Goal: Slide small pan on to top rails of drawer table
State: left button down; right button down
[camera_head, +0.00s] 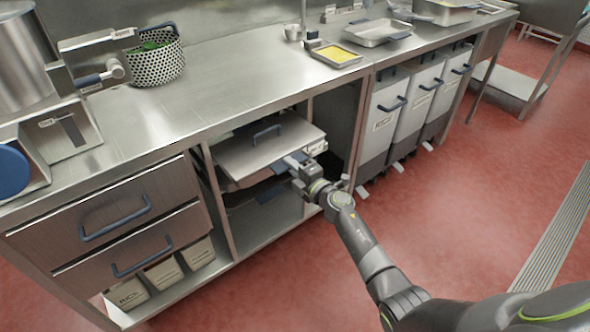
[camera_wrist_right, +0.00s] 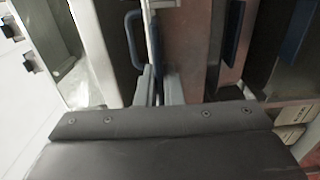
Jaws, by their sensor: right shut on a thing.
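The small pan (camera_head: 262,150) is a flat rectangular steel pan with a blue handle on its top. It sits partly inside the open bay of the drawer table (camera_head: 150,165), just below the worktop, with its near part sticking out. My left gripper is not in view.
Two drawers with blue handles (camera_head: 115,218) are left of the bay. White bins (camera_head: 385,115) stand right. A perforated basket (camera_head: 155,62) is on the worktop. The red floor is clear.

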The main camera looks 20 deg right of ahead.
jog(key=shift+w+a+r, duration=0.1)
jog(key=shift+r, duration=0.25)
